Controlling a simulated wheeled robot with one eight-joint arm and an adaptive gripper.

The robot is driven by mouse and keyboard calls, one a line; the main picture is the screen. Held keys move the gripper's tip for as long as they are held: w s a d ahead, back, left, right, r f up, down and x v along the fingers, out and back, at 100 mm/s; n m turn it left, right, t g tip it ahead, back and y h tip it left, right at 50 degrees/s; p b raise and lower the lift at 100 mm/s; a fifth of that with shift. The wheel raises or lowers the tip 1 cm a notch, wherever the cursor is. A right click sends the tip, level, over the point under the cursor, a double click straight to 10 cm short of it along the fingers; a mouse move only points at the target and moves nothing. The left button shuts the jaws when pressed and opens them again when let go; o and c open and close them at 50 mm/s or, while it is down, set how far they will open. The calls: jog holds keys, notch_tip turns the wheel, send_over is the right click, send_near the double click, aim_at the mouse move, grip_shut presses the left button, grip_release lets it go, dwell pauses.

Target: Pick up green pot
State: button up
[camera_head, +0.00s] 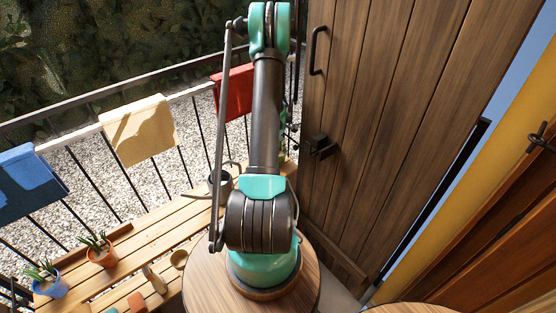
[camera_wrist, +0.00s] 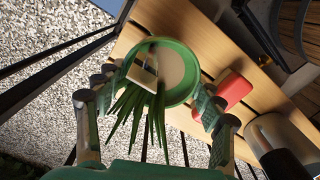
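The green pot (camera_wrist: 185,62) shows in the wrist view as a round green rim with a beige inside. Long green leaves (camera_wrist: 140,108) hang from it toward the camera, and a small pale square piece lies among them. My gripper (camera_wrist: 157,84) is open, with one finger at the left of the pot and the other at its right. The fingertips look close to the rim, but I cannot tell whether they touch it. In the head view my own arm hides the gripper and most of the area around the pot.
A red object (camera_wrist: 235,87) and a grey watering can (camera_wrist: 284,135) are close to the pot's right. The slatted wooden bench (camera_head: 150,242) holds an orange pot (camera_head: 103,257) and a blue pot (camera_head: 52,289). A black railing runs behind it; a wooden door (camera_head: 375,110) stands to the right.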

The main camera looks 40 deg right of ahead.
jog(key=c, duration=1.3)
jog(key=shift+o, duration=0.2)
jog(key=shift+r, duration=0.1)
